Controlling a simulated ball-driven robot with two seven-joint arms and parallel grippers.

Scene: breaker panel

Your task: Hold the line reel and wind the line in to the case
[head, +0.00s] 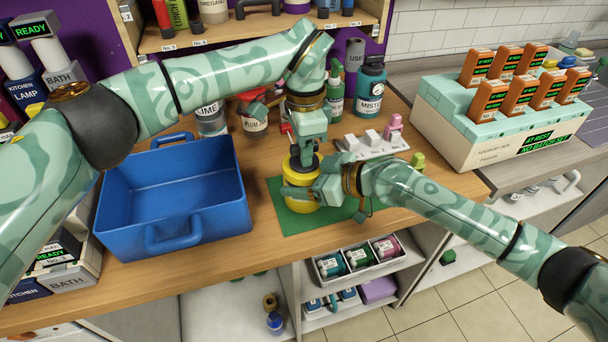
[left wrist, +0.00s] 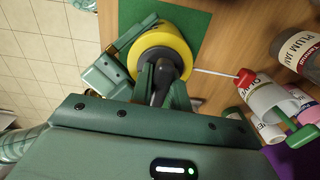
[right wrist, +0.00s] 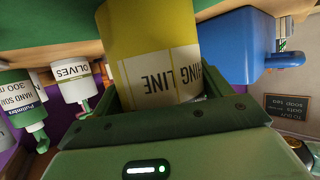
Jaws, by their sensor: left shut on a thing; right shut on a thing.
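The line reel (head: 299,200) is a squat yellow case with a dark top, upright on a green mat (head: 345,212). Its white label, partly reading "LINE", shows in the right wrist view (right wrist: 165,75). My right gripper (head: 316,188) is shut around the case's side, its fingers on either side of the yellow body. My left gripper (head: 303,158) comes down from above and is shut on the dark crank (left wrist: 160,85) on top of the reel.
A blue bin (head: 180,185) stands left of the mat. Jars and bottles, including a blue one (head: 369,90), stand behind. A white switch block (head: 375,145) is behind right, and a cream box with orange packs (head: 500,125) is far right. The counter's front edge is close.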

